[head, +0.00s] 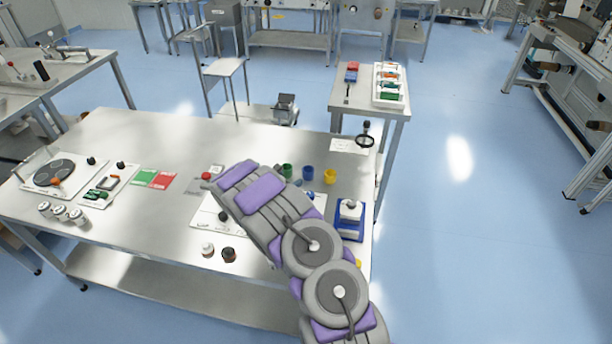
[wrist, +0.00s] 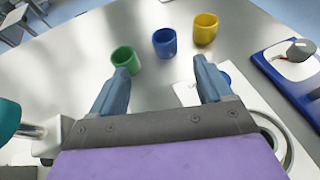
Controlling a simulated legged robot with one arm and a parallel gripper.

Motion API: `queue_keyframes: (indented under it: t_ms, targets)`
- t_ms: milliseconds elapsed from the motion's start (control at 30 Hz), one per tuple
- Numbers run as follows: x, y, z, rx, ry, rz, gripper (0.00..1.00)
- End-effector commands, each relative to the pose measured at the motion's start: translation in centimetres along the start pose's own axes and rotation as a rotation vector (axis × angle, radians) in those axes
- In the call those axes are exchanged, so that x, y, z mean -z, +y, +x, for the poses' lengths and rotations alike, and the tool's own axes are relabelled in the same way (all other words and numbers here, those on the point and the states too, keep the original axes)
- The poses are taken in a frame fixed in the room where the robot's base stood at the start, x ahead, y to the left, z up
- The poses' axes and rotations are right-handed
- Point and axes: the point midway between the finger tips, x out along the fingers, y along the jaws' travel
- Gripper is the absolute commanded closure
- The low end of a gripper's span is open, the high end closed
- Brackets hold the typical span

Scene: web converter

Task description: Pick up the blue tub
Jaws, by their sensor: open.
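The blue tub (head: 308,173) stands upright on the metal table, between a green tub (head: 287,170) on its left and a yellow tub (head: 330,176) on its right. In the wrist view the blue tub (wrist: 165,42) is beyond my fingertips, between the green tub (wrist: 125,60) and the yellow tub (wrist: 205,28). My gripper (wrist: 160,75) is open, with nothing between its fingers. The left fingertip overlaps the lower edge of the green tub in the picture; I cannot tell whether they touch. In the head view my arm hides my fingers.
A blue-based device with a white top (head: 349,217) stands at the table's right edge; it also shows in the wrist view (wrist: 295,68). A white plate (head: 210,215) lies partly under my arm. A magnifier (head: 365,141) stands behind the tubs. Bare metal (wrist: 90,35) surrounds the tubs.

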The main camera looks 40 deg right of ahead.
Motion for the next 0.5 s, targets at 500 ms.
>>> queue_keyframes:
  t_ms: [500]
  targets:
    - [0.1,0.1,9.1,0.004,-0.007,0.004,0.21]
